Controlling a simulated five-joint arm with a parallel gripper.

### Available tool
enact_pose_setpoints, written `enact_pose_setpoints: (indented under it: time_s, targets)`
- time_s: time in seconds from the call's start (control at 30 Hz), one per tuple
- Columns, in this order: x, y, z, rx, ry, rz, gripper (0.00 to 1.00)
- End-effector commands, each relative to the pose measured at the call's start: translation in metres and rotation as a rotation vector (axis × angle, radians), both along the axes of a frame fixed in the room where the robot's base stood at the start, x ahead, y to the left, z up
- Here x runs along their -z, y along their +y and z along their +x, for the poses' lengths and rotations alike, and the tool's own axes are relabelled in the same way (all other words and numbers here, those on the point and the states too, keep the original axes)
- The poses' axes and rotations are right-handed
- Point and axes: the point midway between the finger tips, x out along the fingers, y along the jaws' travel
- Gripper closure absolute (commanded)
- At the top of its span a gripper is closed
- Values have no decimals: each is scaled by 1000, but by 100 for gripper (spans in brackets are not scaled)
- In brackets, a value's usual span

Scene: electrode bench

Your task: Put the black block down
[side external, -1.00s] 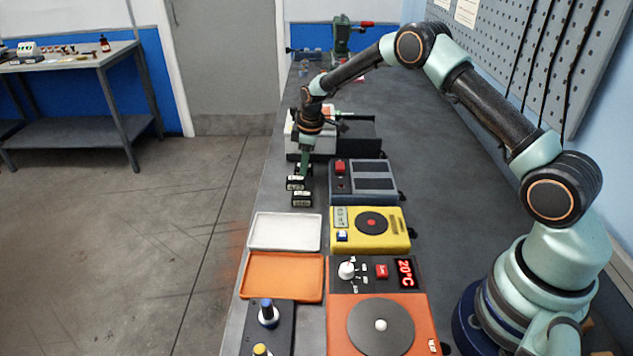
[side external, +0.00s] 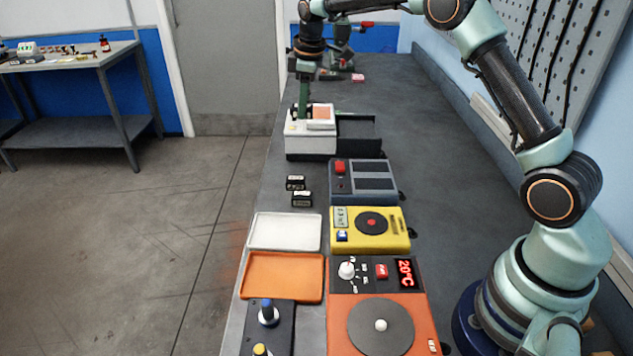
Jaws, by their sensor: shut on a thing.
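My gripper (side external: 303,112) points down at the left part of the white machine (side external: 310,143), on the far half of the bench. It is shut on a small dark thing, the black block (side external: 295,112), which is mostly hidden by the fingers. I cannot tell whether the block touches the machine. Two other black blocks with pale labels stand on the bench: one (side external: 295,183) farther back and one (side external: 302,199) just nearer.
A dark tray (side external: 359,131) adjoins the white machine. A grey unit with a red button (side external: 362,180), a yellow unit (side external: 372,232), a white tray (side external: 284,245), an orange tray (side external: 283,290) and an orange hot plate (side external: 423,325) stand nearer. The bench's right side is clear.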

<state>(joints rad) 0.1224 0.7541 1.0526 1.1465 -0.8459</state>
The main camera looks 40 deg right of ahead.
Motion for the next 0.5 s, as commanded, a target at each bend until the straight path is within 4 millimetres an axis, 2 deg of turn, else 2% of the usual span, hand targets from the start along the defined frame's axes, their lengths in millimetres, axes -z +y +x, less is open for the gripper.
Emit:
enact_pose_setpoints:
  time_s: [0.1, 0.27, 0.37, 0.5]
  targets:
    - [-17, 0, 1, 0, -4, 0, 100]
    - [-31, 1, -3, 15, -3, 3, 100]
    - [-41, 4, -14, 52, -1, 11, 100]
    - [-58, 11, -40, 144, 3, 30, 100]
